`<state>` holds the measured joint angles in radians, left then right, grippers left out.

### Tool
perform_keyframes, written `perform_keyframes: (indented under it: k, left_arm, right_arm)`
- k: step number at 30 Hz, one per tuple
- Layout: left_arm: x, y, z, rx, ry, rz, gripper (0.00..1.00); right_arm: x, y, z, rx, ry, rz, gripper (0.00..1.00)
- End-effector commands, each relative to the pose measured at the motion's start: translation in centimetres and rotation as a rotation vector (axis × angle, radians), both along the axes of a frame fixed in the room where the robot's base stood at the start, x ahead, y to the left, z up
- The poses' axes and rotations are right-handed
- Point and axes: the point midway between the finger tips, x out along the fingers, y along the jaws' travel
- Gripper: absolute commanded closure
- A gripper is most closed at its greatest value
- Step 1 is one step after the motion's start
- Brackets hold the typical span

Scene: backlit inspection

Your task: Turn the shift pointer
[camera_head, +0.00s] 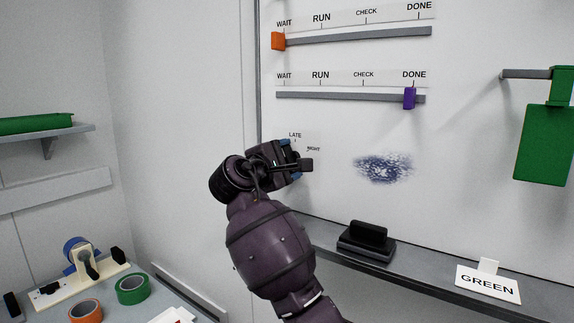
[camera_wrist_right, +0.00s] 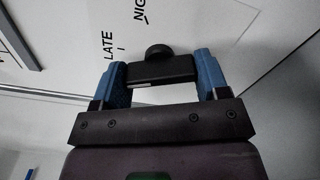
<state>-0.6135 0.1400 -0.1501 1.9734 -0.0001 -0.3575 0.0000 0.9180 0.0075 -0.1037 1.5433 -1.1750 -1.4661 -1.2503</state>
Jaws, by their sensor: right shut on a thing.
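The shift pointer is a dark bar with a round black end; it shows in the right wrist view (camera_wrist_right: 164,70) between two blue fingers and in the head view (camera_head: 306,164) against the white board. My right gripper (camera_head: 289,160) is shut on the bar. The labels LATE (camera_head: 295,135) and NIGHT (camera_head: 313,149) are printed close above and right of the gripper. The gripper hides the dial's left and lower parts, so I cannot tell which label the pointer faces. My left gripper is not in view.
Above are two sliders, one with an orange tab (camera_head: 278,41), one with a purple tab (camera_head: 409,98). A blue smudge (camera_head: 383,168) marks the board to the right. Below, a ledge bears a black eraser-like block (camera_head: 367,240) and a GREEN card (camera_head: 488,284).

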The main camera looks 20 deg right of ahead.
Motion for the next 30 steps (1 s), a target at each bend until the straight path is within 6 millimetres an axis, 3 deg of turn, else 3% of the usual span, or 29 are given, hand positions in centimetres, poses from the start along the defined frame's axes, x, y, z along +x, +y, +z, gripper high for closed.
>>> perform_keyframes:
  k: [15,30]
  left_arm:
    - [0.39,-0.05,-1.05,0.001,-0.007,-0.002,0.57]
    - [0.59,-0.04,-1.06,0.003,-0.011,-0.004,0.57]
  right_arm:
    - [0.03,0.07,-0.16,0.222,-0.279,0.001,0.56]
    - [0.03,0.05,-0.11,0.269,-0.339,-0.001,0.56]
